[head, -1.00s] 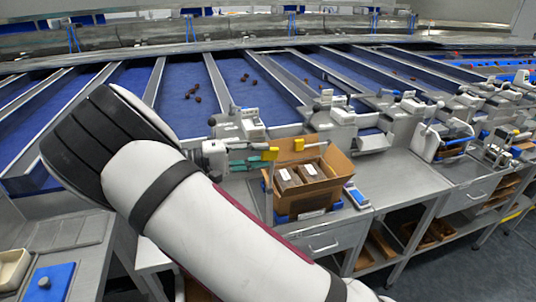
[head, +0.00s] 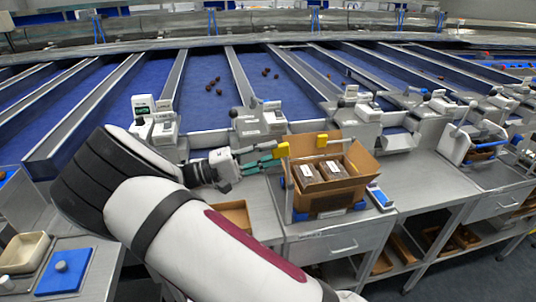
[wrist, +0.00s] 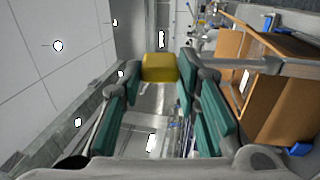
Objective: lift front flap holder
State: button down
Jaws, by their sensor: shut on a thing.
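The front flap holder is a yellow block (head: 283,150) on an upright post at the near left corner of an open cardboard box (head: 363,185). My gripper (head: 268,160) reaches it from the left, with its green fingers shut on the yellow block. In the wrist view the yellow block (wrist: 160,67) sits between the fingertips of my gripper (wrist: 155,82). A second yellow holder (head: 322,140) stands at the box's back side, apart from my gripper. Dark packs (head: 330,170) with white labels lie in the box. The exact finger contact is too small to see.
A blue and white device (head: 380,197) lies right of the box. Weighing units (head: 258,122) stand behind the bench along the blue lanes. A beige tray (head: 22,252) and a blue knobbed plate (head: 62,272) are at lower left. The bench right of the box has free room.

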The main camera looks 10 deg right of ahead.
jog(key=c, duration=1.2)
grip_release()
jog(key=shift+a, duration=0.1)
jog(key=shift+a, duration=0.1)
jog(key=a+f, duration=0.2)
jog(key=a, duration=0.9)
jog(key=shift+a+f, duration=0.2)
jog(key=shift+a, duration=0.1)
jog(key=shift+a, duration=0.1)
